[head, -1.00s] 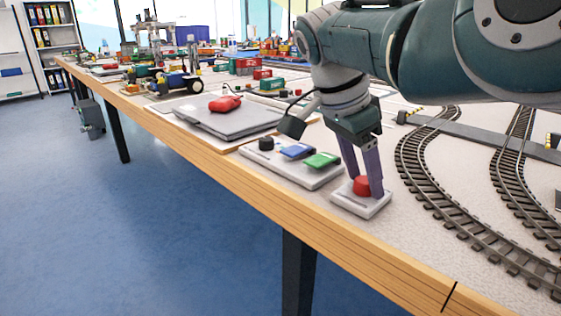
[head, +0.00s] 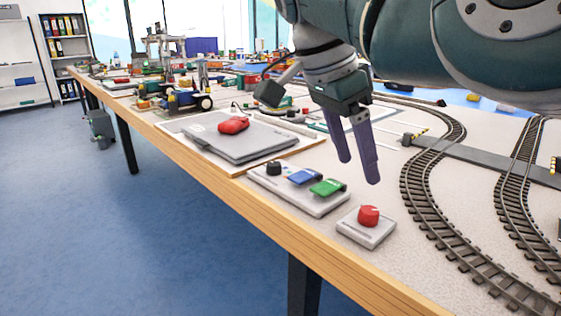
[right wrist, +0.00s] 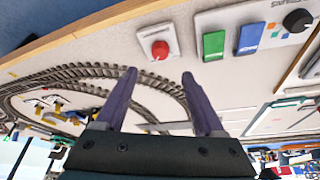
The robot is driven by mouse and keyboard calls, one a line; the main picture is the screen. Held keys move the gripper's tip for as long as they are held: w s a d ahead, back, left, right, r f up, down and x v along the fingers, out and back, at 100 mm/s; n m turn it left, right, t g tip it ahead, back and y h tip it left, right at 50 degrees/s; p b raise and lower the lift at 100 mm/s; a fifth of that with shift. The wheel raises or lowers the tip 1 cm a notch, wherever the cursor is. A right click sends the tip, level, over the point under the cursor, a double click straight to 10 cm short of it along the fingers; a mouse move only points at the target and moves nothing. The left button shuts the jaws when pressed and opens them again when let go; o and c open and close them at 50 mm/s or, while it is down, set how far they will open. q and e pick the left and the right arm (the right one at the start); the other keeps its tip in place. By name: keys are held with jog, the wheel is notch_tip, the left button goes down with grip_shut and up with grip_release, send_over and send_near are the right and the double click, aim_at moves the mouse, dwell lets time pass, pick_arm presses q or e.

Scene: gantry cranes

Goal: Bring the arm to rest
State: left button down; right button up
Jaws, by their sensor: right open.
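My right gripper (head: 357,166) is open and empty, raised above the table behind a small grey box with a red knob (head: 368,216). The two purple fingers are apart, with nothing between them. In the right wrist view the open fingers (right wrist: 155,100) point toward the table, and the red knob (right wrist: 160,49) lies beyond the gap between them. My right arm comes in from the upper right of the head view. My left gripper is not in view.
A control panel (head: 291,192) with a black knob, a blue switch and a green switch sits beside the knob box. A grey laptop-like slab (head: 240,146) carries a red object. Curved railway track (head: 425,205) runs at the right. Small models crowd the table's far end.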

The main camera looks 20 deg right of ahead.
jog(key=shift+r, duration=0.1)
dwell(0.3)
jog(key=s+d+r+n+t+y+p, duration=0.1)
jog(key=s+d+n+t+p, duration=0.1)
jog(key=s+n+p, duration=1.05)
jog(key=s+a+r+n+t+y+p, duration=0.2)
jog(key=s+a+r+n+y+p, duration=0.4)
jog(key=s+r+p, duration=0.85)
notch_tip(320, 180, up, 36)
jog(key=a+n+h+p, duration=0.1)
jog(key=h+p, duration=0.1)
jog(key=p, duration=3.5)
jog(key=shift+s+a+r, duration=0.15)
jog(key=shift+a+r, duration=0.1)
jog(key=shift+a, duration=0.15)
jog(key=shift+f+n, duration=0.1)
jog(key=shift+n, duration=0.15)
